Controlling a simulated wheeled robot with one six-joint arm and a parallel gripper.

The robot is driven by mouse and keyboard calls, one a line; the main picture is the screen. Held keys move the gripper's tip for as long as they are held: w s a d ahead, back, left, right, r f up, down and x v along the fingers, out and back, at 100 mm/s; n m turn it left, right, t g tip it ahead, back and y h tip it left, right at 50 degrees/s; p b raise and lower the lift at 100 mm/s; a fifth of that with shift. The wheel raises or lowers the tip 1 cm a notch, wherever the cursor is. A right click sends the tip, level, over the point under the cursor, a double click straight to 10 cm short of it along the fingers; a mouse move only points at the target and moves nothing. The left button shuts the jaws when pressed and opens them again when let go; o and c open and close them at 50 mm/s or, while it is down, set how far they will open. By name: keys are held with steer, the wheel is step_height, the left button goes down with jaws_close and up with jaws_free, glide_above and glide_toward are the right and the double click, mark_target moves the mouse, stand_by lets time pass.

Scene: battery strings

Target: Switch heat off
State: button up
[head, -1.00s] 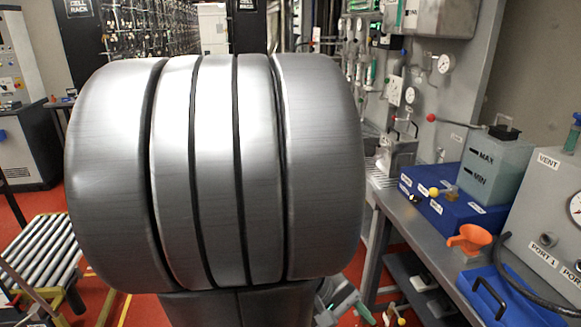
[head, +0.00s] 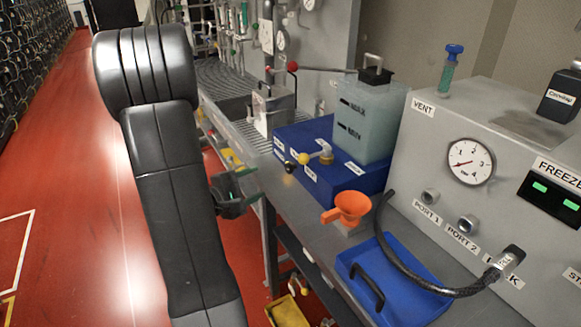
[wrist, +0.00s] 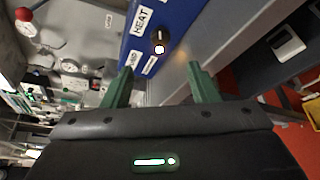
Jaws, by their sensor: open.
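The blue unit (head: 312,182) stands on the grey bench with a greenish tank marked MAX and MIN on top. In the wrist view its blue face (wrist: 182,18) carries a white HEAT label (wrist: 142,20). A small dark knob or switch (wrist: 161,38) with a bright white end sits beside that label. Its on or off setting cannot be told. My gripper (wrist: 161,80) is open and empty, its two green fingers apart, with the knob ahead between them. In the head view my gripper (head: 243,188) is left of the unit, apart from it.
A yellow-knobbed valve (head: 305,158) sticks out of the unit. An orange funnel (head: 350,208), a blue tray (head: 405,295) and a black hose (head: 395,250) are to the right. The grey gauge panel (head: 420,150) stands behind them. Red floor is clear at left.

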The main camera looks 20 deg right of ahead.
mark_target(287, 169)
steer(key=p+x, duration=0.2)
steer(key=x, duration=1.1)
steer(key=shift+s, duration=0.1)
steer(key=c, duration=1)
steer(key=shift+o, duration=0.2)
